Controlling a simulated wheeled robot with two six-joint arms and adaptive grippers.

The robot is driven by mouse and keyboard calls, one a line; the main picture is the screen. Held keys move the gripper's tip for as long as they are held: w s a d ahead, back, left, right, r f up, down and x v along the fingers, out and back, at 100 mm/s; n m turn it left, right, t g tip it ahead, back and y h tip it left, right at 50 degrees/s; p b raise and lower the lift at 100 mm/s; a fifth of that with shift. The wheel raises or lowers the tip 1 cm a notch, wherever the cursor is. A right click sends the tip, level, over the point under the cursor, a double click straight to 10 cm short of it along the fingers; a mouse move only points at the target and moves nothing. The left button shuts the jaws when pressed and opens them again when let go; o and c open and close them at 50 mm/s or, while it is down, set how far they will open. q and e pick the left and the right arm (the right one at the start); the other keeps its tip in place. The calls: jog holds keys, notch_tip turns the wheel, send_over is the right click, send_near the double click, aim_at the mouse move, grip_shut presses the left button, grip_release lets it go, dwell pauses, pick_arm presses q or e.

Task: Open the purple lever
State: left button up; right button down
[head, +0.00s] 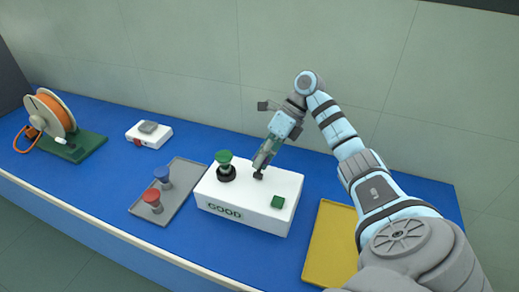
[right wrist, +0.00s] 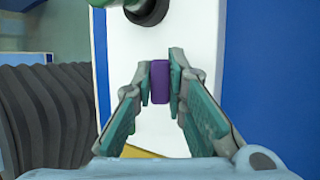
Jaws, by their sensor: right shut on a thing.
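The purple lever (right wrist: 160,82) shows in the right wrist view as a small upright block on the white box (head: 239,207). My right gripper (head: 259,172) reaches down to the top of this box, and its green-padded fingers (right wrist: 160,84) are shut on the lever, one on each side. In the head view the gripper hides the lever, so I cannot tell its angle there. The box carries the word GOOD on its front. My left gripper is in neither view.
A green knob (head: 224,157) on a black collar stands left of the gripper, and a green button (head: 278,202) sits to its right. A grey tray (head: 182,189) holds red and blue pieces. A yellow tray (head: 327,240) lies right; a cable reel (head: 52,113) stands far left.

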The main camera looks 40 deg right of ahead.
dwell(0.3)
jog(key=c, duration=1.6)
grip_release()
